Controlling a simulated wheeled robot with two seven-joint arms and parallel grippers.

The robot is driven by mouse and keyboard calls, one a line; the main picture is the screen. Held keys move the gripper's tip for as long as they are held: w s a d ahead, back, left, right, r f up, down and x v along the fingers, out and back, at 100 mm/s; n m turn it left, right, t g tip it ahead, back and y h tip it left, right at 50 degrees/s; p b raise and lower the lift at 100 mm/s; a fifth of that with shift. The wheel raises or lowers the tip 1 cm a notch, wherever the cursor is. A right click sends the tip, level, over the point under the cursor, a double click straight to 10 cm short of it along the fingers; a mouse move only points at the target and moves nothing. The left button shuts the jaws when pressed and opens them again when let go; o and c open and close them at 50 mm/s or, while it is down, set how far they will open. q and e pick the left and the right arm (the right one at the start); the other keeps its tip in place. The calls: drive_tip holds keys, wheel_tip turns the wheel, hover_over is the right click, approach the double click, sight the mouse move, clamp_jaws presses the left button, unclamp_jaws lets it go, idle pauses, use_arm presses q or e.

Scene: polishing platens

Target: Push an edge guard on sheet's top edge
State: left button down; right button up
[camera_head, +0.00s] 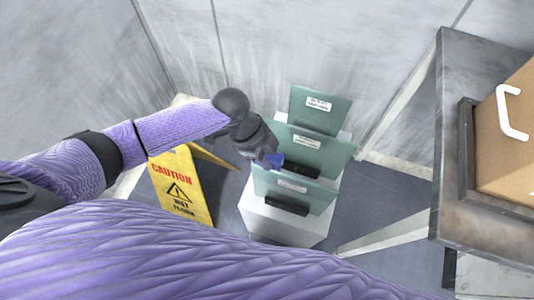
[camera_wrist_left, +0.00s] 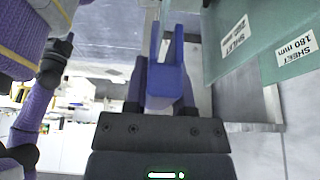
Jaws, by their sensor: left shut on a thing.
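Three green sheets stand upright one behind another: a front sheet (camera_head: 314,202), a middle sheet (camera_head: 338,153) and a back sheet (camera_head: 339,111), each with a white label. Two sheets also show at the upper right of the left wrist view, where one label (camera_wrist_left: 296,47) reads "SHEET 180 mm". My left gripper (camera_head: 268,154) is shut on a blue edge guard (camera_head: 276,160), a forked piece whose slot points away from the gripper in the left wrist view (camera_wrist_left: 165,80). In the head view the guard overlaps the middle sheet's left part, near the front sheet's top edge. Contact cannot be told.
The sheets stand on a white block (camera_head: 280,228) with black holders (camera_head: 287,205). A yellow caution sign (camera_head: 181,184) stands left of it, under my left arm. At right is a grey bench (camera_head: 445,130) bearing a brown box (camera_head: 505,150) with a white handle.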

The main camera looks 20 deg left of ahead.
use_arm(q)
drive_tip(key=shift+f+b, duration=0.45)
drive_tip(key=shift+f, duration=0.25)
drive_tip(key=shift+f, duration=0.3)
idle(0.5)
drive_tip(key=shift+f+b, duration=1.15)
drive_tip(key=shift+f, duration=0.4)
idle(1.0)
drive_tip(key=shift+a+f+b, duration=0.1)
drive_tip(key=shift+f+b, duration=0.35)
drive_tip(key=shift+f, duration=0.3)
idle(0.7)
drive_tip(key=shift+c, duration=1.8)
unclamp_jaws()
